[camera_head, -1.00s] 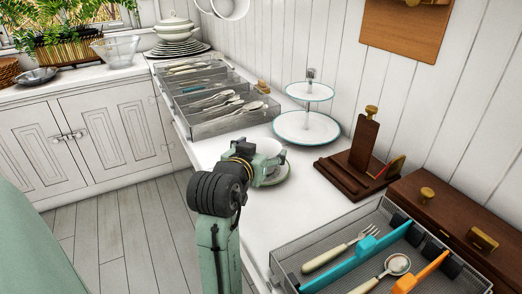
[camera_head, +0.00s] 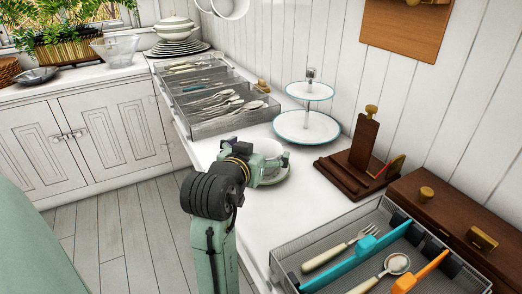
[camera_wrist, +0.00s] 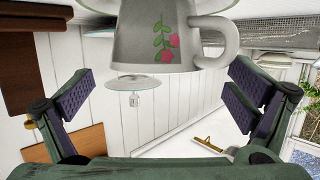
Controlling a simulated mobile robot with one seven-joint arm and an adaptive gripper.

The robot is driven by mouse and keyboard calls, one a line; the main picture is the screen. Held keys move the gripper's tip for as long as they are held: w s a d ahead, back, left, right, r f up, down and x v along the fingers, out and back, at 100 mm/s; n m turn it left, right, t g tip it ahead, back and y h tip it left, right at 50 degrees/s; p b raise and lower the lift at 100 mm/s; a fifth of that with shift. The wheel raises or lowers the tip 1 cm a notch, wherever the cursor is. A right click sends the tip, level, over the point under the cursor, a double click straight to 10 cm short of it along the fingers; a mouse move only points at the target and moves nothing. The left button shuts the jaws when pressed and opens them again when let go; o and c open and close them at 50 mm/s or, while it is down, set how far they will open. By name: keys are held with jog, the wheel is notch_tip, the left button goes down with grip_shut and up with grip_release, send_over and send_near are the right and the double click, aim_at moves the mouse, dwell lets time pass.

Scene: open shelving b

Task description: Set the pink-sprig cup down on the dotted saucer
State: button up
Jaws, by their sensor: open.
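The pink-sprig cup (camera_wrist: 155,42), white with pink flowers and green leaves, is at the top of the upside-down wrist view, its handle to the right. It appears upright on the dotted saucer (camera_wrist: 98,4), whose edge shows at the top; its dots cannot be made out. In the head view, the cup (camera_head: 269,148) and saucer (camera_head: 280,180) are on the white counter, partly hidden by my gripper (camera_head: 270,167). In the wrist view, my gripper (camera_wrist: 160,82) is open, its fingers spread wide and apart from the cup, with nothing between their tips.
A two-tier stand (camera_head: 306,127) is behind the cup. A cutlery tray (camera_head: 235,118) lies on the far counter. A wooden holder (camera_head: 357,160) and a mesh utensil tray (camera_head: 300,252) are to the right and front. Bare counter (camera_head: 300,200) lies between.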

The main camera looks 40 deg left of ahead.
jog(key=v, duration=1)
jog(key=shift+s, duration=0.2)
jog(key=shift+d, duration=0.1)
